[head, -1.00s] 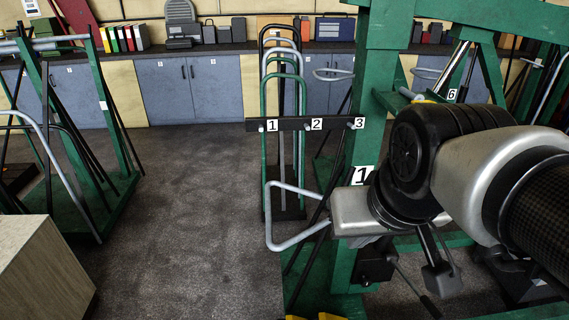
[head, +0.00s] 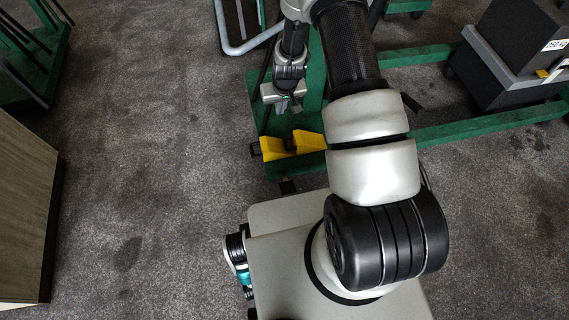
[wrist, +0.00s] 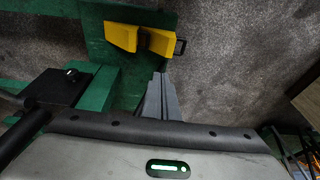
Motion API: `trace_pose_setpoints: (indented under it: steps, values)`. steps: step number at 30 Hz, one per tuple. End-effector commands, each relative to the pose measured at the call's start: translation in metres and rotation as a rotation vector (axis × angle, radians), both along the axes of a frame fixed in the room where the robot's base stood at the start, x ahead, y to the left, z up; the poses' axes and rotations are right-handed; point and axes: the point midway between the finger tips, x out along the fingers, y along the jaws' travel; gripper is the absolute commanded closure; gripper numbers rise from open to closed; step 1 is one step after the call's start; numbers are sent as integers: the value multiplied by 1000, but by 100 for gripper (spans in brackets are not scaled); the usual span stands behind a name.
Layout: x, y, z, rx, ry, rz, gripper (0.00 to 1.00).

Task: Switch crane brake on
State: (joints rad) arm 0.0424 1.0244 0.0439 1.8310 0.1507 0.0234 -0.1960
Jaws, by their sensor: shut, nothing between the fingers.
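The crane's green base (head: 282,122) lies low on the floor. Two yellow wedge-shaped pieces, a left one (head: 273,149) and a right one (head: 308,140), sit at its near end; they look like the brake pedal. In the wrist view, the yellow pieces (wrist: 121,36) (wrist: 161,42) are on the green base, with a small dark bracket at the right one. My gripper (head: 284,108) points down above the base, just beyond the yellow pieces in the head view. Its fingers (wrist: 160,76) are shut and empty, and appear apart from the yellow pieces. Its exact height is unclear.
A long green leg (head: 480,128) runs right from the base. A dark weight box (head: 520,40) on a grey carrier stands at top right. A wooden cabinet (head: 25,210) is at left. Grey floor (head: 150,150) between is clear.

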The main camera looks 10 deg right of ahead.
Motion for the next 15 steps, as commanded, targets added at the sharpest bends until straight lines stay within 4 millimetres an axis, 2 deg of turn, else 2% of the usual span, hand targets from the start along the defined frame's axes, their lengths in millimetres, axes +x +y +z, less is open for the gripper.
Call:
trace_pose_setpoints:
  steps: [1,3,6,9,10,12,15]
  values:
    - [-15,0,-65,-2,27,-4,100]
    - [-31,-1,-125,-6,42,-10,100]
    - [-57,-2,-194,-15,60,-15,100]
    - [-79,-3,-241,-22,71,-20,100]
    - [-85,-4,-252,-24,75,-21,100]
    - [-95,-4,-268,-27,78,-23,100]
    - [-102,-4,-279,-30,81,-24,100]
